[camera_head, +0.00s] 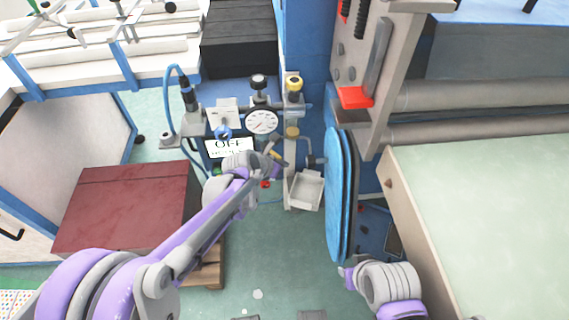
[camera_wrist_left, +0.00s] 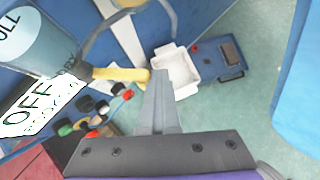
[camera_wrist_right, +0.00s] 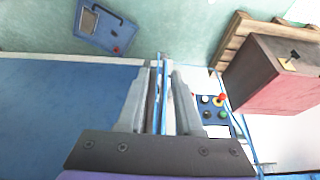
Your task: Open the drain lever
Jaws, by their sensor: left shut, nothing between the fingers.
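The drain lever, a yellow handle (camera_wrist_left: 120,74), shows in the left wrist view below a clear bowl (camera_wrist_left: 35,40) marked with a round label. In the head view the yellow lever (camera_head: 277,158) is small and partly hidden by my left gripper (camera_head: 272,157). My left gripper is shut and empty; its fingertips (camera_wrist_left: 160,75) are beside the lever's free end, and I cannot tell if they touch. My right gripper (camera_head: 345,274) is low beside the blue round disc (camera_head: 340,190). In the right wrist view its fingers (camera_wrist_right: 163,72) stand slightly apart.
A pressure gauge (camera_head: 262,121) and an OFF sign (camera_head: 229,147) are above my left gripper. A white tray (camera_head: 306,191) is below the lever. A dark red box (camera_head: 125,208) stands at the left. A pale table (camera_head: 480,210) fills the right.

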